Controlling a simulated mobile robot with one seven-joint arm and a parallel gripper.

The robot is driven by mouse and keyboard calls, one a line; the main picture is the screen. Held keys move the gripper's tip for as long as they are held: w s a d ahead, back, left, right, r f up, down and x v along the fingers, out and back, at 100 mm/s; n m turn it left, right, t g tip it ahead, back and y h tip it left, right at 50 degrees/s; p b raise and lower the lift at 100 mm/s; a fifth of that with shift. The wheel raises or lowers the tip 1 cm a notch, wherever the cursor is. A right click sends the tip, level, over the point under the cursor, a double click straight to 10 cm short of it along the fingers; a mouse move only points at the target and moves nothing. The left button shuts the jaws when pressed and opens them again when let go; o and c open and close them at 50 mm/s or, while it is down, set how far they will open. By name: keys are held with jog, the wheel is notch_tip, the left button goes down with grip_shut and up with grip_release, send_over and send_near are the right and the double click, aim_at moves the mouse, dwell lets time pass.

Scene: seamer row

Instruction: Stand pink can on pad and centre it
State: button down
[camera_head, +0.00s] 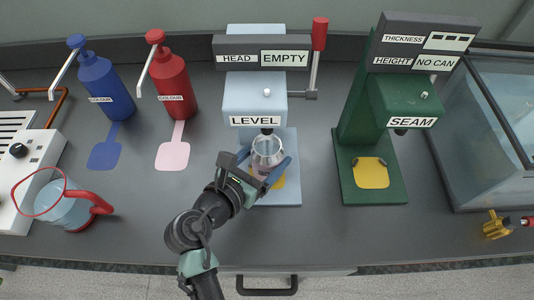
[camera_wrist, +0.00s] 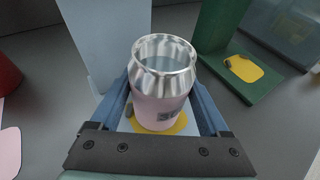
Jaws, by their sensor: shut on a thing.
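The pink can (camera_wrist: 160,105) has a bare silver neck, an open top and dark print on its side; it looks upright. My gripper (camera_wrist: 165,100) is shut on it, one blue finger on each side. In the head view the can (camera_head: 267,152) is under the LEVEL head (camera_head: 256,121), at the pale blue machine. The yellow pad (camera_head: 279,183) on that machine's base shows partly beside my gripper; the wrist view shows its near edge (camera_wrist: 180,126) below the can. I cannot tell whether the can touches the pad.
The green SEAM machine (camera_head: 362,120) with its own yellow pad (camera_head: 370,173) stands to the right. Blue (camera_head: 100,85) and red (camera_head: 174,85) colour bottles stand left. A jug (camera_head: 65,205) with a red handle is at the front left.

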grip_release()
jog(key=shift+s+a+r, duration=0.2)
jog(key=shift+s, duration=0.05)
jog(key=p+v, duration=0.1)
jog(key=v, duration=1)
jog(key=shift+s, duration=0.2)
